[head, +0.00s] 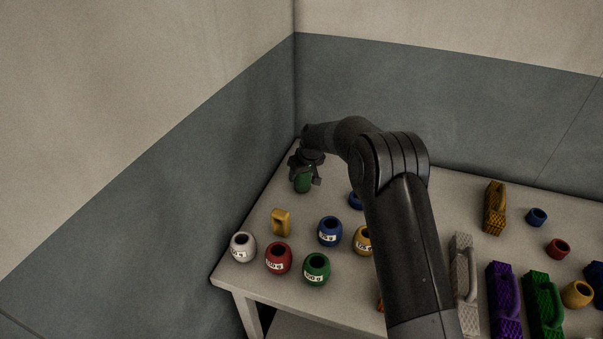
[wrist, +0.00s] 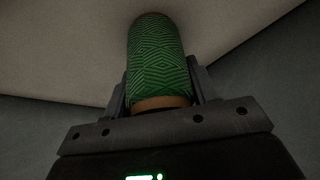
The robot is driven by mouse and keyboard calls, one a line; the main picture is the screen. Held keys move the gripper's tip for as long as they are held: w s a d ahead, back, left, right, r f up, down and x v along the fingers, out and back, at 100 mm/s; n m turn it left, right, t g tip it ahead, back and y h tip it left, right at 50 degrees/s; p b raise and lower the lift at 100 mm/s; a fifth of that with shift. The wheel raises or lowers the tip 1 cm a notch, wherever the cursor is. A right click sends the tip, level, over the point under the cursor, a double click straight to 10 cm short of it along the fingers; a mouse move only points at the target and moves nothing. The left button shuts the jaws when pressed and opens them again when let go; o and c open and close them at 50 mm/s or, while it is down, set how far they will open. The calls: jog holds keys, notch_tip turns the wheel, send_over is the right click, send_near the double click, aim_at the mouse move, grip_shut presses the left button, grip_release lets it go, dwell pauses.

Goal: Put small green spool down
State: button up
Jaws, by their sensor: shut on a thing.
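The small green spool (head: 303,182) is in my gripper (head: 305,175) at the far left corner of the table (head: 258,285). In the wrist view the green spool (wrist: 156,58) shows a zigzag pattern and a tan end, and it sits between the two fingers of my gripper (wrist: 160,90), which are shut on it. Its far end is close to the pale surface in the wrist view; I cannot tell whether it touches.
White (head: 242,247), red (head: 278,257), green (head: 316,268) and blue (head: 330,231) labelled pots stand nearer the front edge. Walls close off the left and back. Patterned handled blocks (head: 503,300) stand at right.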

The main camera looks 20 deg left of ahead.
jog(key=o, duration=1)
jog(key=shift+f, duration=0.1)
jog(key=v, duration=1.2)
jog(key=shift+r, duration=0.25)
